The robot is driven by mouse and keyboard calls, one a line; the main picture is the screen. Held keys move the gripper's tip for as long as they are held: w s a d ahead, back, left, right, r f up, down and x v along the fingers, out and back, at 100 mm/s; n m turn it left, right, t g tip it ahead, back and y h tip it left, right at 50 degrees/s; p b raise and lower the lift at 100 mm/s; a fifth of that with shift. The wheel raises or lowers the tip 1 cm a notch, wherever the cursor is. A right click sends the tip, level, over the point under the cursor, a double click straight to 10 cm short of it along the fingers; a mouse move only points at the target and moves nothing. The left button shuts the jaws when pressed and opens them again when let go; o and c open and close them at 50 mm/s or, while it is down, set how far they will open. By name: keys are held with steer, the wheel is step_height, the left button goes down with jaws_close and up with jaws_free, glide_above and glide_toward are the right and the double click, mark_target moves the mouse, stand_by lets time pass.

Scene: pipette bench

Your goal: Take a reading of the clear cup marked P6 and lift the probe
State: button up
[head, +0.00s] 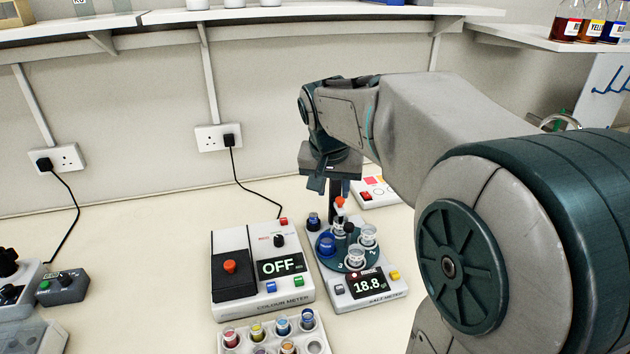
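The salt meter (379,311) stands on the bench with its display reading 18.8. Its round teal turntable (337,262) carries several clear cups, among them one at the front (355,259) and one at the right (369,236), plus a blue one (327,245). No P6 mark is legible, so I cannot tell which cup bears it. A dark post with a red knob (340,202) rises behind the turntable. The probe is too small to make out clearly. My gripper (332,190) points down above the back of the meter, near the red knob. Whether its fingers touch anything is unclear.
The colour meter (262,271), showing OFF, stands just left. A white rack of coloured vials (239,344) lies in front of it. A grey switch box (63,289) is at far left. Bare bench (130,250) lies between. My arm covers the right side.

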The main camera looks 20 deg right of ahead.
steer(key=w+d+f+m+h+b, duration=0.1)
steer(key=w+d+m, duration=0.1)
steer(key=w, duration=0.4)
steer(key=w+d+f+m, duration=0.1)
steer(key=w+d, duration=0.1)
steer(key=w, duration=0.4)
steer(key=p, duration=0.2)
glide_toward(340, 199)
steer(key=shift+m, duration=0.3)
steer(key=x, duration=0.8)
